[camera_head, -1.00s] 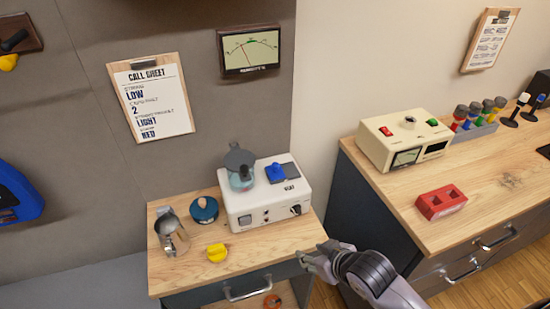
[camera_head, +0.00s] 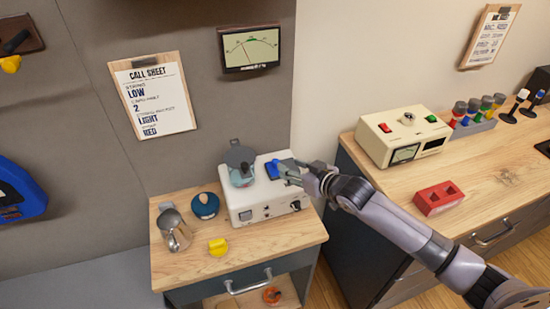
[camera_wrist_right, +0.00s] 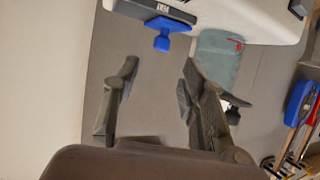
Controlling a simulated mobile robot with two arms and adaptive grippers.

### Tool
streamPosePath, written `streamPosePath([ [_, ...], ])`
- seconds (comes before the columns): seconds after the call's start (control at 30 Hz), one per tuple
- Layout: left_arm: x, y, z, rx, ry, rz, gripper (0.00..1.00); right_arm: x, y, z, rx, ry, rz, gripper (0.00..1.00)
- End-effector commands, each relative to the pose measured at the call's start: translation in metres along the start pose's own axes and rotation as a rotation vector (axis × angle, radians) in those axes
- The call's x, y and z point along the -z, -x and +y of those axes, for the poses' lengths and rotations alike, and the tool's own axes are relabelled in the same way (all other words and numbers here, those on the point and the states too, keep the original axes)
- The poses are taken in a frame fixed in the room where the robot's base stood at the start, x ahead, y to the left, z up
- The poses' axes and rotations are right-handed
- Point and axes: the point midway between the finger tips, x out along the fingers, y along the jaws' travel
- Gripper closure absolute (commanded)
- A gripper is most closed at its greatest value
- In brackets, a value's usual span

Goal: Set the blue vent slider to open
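The blue vent slider (camera_head: 272,169) sits on a dark grey plate on top of the white box (camera_head: 246,207). In the right wrist view the blue slider (camera_wrist_right: 163,33) stands out from its labelled plate, ahead of the fingers. My right gripper (camera_head: 290,172) is at the right side of the slider in the head view. In the right wrist view my right gripper (camera_wrist_right: 159,78) is open, with an empty gap between its fingers, and the slider lies beyond the fingertips, apparently apart from them. The fingers partly cover the plate in the head view. My left gripper is not in view.
A teal jug with a grey lid (camera_head: 240,168) stands on the box, left of the slider. A metal pitcher (camera_head: 174,232), dark blue round object (camera_head: 205,205) and yellow piece (camera_head: 218,247) are on the wooden top. A cream device (camera_head: 403,135) stands on the right counter.

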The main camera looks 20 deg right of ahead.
Motion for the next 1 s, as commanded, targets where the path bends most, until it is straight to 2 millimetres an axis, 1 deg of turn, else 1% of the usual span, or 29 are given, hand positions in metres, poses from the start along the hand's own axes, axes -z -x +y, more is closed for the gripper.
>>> streamPosePath([
  [0.03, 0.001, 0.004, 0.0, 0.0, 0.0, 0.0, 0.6, 0.004, -0.011, -0.001, 0.001, -0.001, 0.002, 0.61],
  [0.1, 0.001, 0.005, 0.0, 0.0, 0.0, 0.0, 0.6, 0.003, -0.024, 0.0, 0.0, -0.001, 0.001, 0.61],
  [0.3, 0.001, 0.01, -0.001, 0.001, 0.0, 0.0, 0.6, 0.002, -0.06, -0.001, 0.0, 0.0, 0.0, 0.61],
  [0.5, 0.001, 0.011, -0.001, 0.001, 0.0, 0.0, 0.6, 0.001, -0.084, -0.001, 0.001, 0.0, 0.001, 0.61],
  [0.7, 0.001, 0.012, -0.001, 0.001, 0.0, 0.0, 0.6, 0.001, -0.093, -0.001, 0.0, 0.001, 0.001, 0.61],
  [0.97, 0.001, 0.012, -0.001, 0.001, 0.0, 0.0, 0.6, 0.0, -0.094, -0.001, 0.001, 0.001, 0.0, 0.61],
  [1.0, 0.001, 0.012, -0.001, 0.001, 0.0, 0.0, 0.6, 0.0, -0.094, -0.001, 0.001, 0.001, 0.0, 0.63],
])
